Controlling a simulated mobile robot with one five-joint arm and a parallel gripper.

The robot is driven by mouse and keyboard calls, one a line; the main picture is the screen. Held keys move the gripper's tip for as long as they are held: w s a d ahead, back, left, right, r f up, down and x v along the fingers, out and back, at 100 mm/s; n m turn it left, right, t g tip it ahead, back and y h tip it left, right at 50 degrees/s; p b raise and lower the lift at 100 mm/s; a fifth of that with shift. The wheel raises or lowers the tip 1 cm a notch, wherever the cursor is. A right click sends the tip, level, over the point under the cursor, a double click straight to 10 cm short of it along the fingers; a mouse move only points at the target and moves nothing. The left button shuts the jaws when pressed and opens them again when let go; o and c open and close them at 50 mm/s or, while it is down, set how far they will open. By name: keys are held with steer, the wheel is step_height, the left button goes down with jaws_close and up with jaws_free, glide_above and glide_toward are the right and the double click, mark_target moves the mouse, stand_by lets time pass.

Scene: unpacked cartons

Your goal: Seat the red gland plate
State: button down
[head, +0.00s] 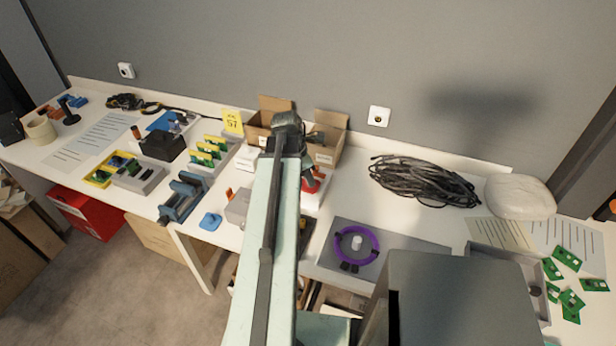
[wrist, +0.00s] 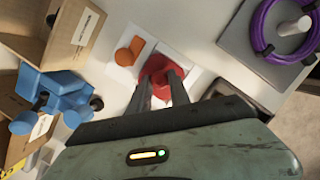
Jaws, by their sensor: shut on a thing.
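The red gland plate (wrist: 161,70) is between the two fingers of my gripper (wrist: 160,94) in the wrist view. My gripper is shut on it, and the fingers hide part of it. It is over or against a white block (wrist: 180,57); I cannot tell whether it touches or is seated. An orange piece (wrist: 130,51) stands beside it on the white surface. In the head view a bit of the red plate (head: 312,184) shows just right of my arm, and my gripper is mostly hidden there.
A blue fixture (wrist: 56,97) and open cartons (wrist: 80,25) lie left in the wrist view. A grey tray with a purple ring (head: 356,229) is to the right. A black cable coil (head: 424,182) lies at the back. The bench is clear between the cartons and coil.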

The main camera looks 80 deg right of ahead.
steer(key=shift+f+b, duration=0.5)
steer(key=shift+f, duration=0.15)
steer(key=c, duration=1.1)
jaws_free()
steer(key=shift+r, duration=0.15)
steer(key=p+v, duration=0.7)
steer(key=shift+w+a+r+p, duration=0.1)
steer(key=shift+r+p, duration=0.2)
